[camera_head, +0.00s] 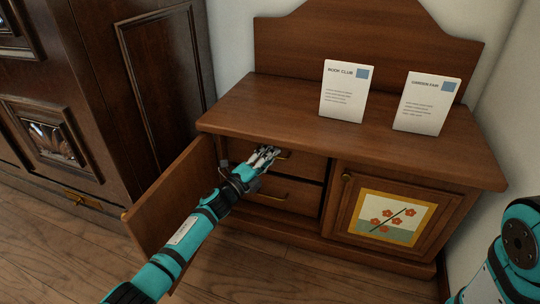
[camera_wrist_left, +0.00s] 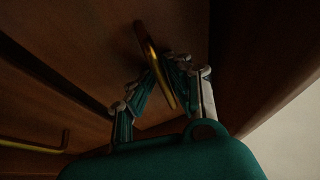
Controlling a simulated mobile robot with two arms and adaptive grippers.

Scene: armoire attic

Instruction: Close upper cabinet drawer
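The wooden cabinet (camera_head: 375,155) has its left door (camera_head: 175,195) swung open, showing two stacked drawers. The upper drawer (camera_head: 312,166) has a brass handle (camera_head: 284,156); it looks nearly in line with the lower drawer (camera_head: 300,201), and any small gap is hard to judge. My left gripper (camera_head: 267,153) is at the upper drawer's front, by the handle. In the left wrist view the brass handle (camera_wrist_left: 150,52) passes between the fingers of my left gripper (camera_wrist_left: 160,70). The fingertips are close to it, but whether they grip it is unclear. My right gripper is out of view.
The open door stands left of my left forearm. The right door (camera_head: 344,210) with a flower picture is shut. Two cards, one reading Book Club (camera_head: 344,92) and another (camera_head: 427,104), stand on the cabinet top. A dark armoire (camera_head: 110,90) stands at the left.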

